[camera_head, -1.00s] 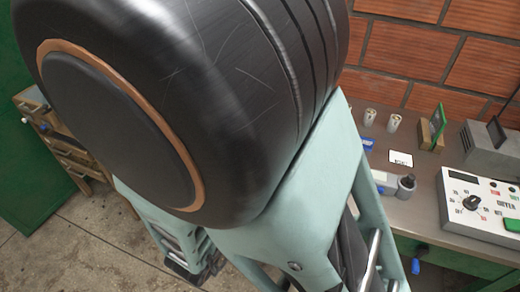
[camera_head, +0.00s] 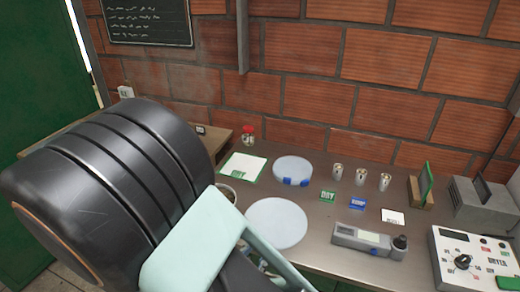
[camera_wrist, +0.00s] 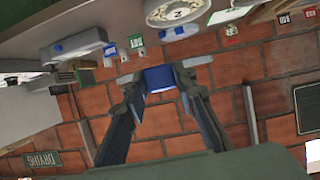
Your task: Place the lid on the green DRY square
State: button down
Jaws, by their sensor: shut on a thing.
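The lid is a pale, flat disc (camera_head: 277,222) seen over the bench in the head view, nearer than the mat. In the wrist view the lid (camera_wrist: 205,60) shows nearly edge-on, and my gripper (camera_wrist: 160,78) is shut on its blue part. My fingers are hidden in the head view. A white mat with a green border and green lettering (camera_head: 243,165) lies on the bench, behind and left of the lid; it looks like the DRY square and is bare.
A pale round container with blue tabs (camera_head: 292,170) sits right of the mat. Several small cups, a blue card (camera_head: 358,203) and a grey instrument (camera_head: 368,241) occupy the bench's right. The brick wall (camera_head: 320,100) closes the back.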

aim_at(282, 231)
jog(key=w+d+m+h, duration=0.1)
jog(key=w+d, duration=0.1)
jog(key=w+d+m+g+h, duration=0.1)
jog(key=w+d, duration=0.1)
jog(key=w+d+r+m+h, duration=0.1)
jog(key=w+d, duration=0.1)
jog(key=w, duration=0.1)
jog(key=shift+d+g, duration=0.15)
jog(key=shift+g, duration=0.15)
jog(key=w+d+r+m+g+h, duration=0.1)
jog(key=w+d+m+g+h, duration=0.1)
jog(key=w+d, duration=0.3)
jog(key=d, duration=0.2)
jog(key=shift+w+d+r+m, duration=0.25)
jog(key=shift+d+r+m, duration=0.05)
jog(key=shift+d, duration=0.1)
